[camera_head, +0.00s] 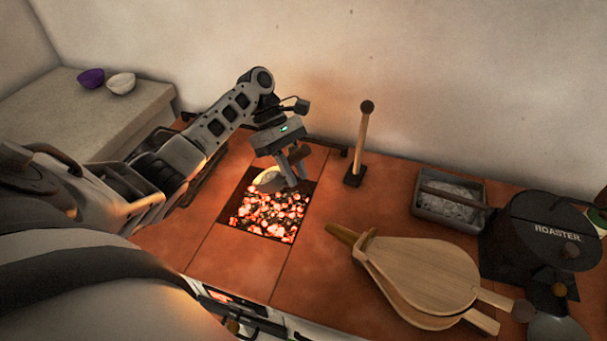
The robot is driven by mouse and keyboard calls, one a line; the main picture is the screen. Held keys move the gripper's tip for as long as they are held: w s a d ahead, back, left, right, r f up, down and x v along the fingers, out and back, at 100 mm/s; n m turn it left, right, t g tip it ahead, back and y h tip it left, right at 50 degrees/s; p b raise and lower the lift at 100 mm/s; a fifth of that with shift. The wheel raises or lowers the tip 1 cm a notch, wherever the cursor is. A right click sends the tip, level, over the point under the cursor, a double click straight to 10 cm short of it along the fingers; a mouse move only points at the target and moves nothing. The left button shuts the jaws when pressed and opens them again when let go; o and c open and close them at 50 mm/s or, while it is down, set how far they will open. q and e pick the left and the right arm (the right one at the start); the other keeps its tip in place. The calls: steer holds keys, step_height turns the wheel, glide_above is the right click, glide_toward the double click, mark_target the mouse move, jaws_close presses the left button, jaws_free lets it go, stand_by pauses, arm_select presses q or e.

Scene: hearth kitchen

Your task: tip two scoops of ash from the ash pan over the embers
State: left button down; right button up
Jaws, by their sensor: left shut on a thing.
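My left gripper (292,176) reaches in from the left and is shut on a scoop (267,181), over the back edge of the embers. The scoop's pale bowl shows left of the fingers; part of its brown handle shows behind them. I cannot tell whether the bowl holds ash. The embers (268,214) glow red and orange with dark gaps in a square opening in the tiled top. The ash pan (421,207), a grey box with pale grey ash (452,209) in it and a brown bar across its top, stands at the right. My right gripper is not in view.
Wooden bellows (425,275) lie right of the embers. A wooden rod on a dark base (361,140) stands upright behind. A black roaster (550,230) is at the far right. Purple (91,78) and white (121,83) bowls sit on a ledge. Tiles between embers and bellows are clear.

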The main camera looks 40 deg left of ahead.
arm_select(q)
steer(key=a+r+h, duration=0.3)
steer(key=a+h, duration=0.1)
steer(key=a, duration=0.1)
steer(key=shift+r+m+h, duration=0.15)
steer(key=shift+m+h, duration=0.15)
steer(key=shift+s, duration=0.1)
stand_by(0.8)
steer(key=y, duration=0.1)
steer(key=w+d+y, duration=0.1)
steer(key=y, duration=0.1)
steer(key=shift+w+d+r, duration=0.2)
steer(key=shift+w+d, duration=0.05)
steer(key=s+d+f+n+y, duration=0.1)
steer(key=d+y, duration=0.6)
steer(key=y, duration=0.2)
steer(key=shift+d+f, duration=0.25)
steer(key=shift+f, duration=0.1)
stand_by(0.4)
